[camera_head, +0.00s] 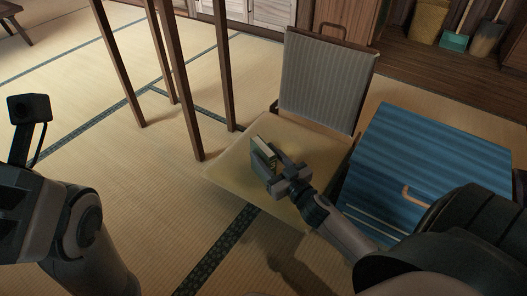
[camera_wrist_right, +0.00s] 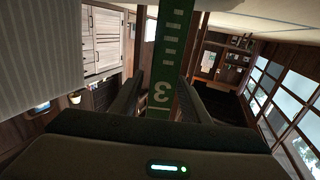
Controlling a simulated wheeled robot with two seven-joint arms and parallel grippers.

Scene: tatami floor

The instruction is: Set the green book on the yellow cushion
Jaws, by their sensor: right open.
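The yellow cushion (camera_head: 235,172) lies flat in front of a grey ribbed backrest. The green book (camera_head: 263,147) stands upright on or just over the cushion, near its middle; I cannot tell whether its bottom edge touches. My right gripper (camera_head: 277,167) is at the book, its fingers open on either side of it. In the right wrist view, the green spine (camera_wrist_right: 172,50), with white marks and a "3", shows between the fingers (camera_wrist_right: 160,95). The fingers hide part of the book. My left arm shows at the left, but its gripper cannot be made out.
The grey backrest (camera_head: 325,80) rises behind the cushion. A blue striped box-like piece (camera_head: 430,150) with a handle stands close on the right. Tall wooden legs (camera_head: 180,75) stand behind on the left. The tatami (camera_head: 150,190) left of the cushion is clear.

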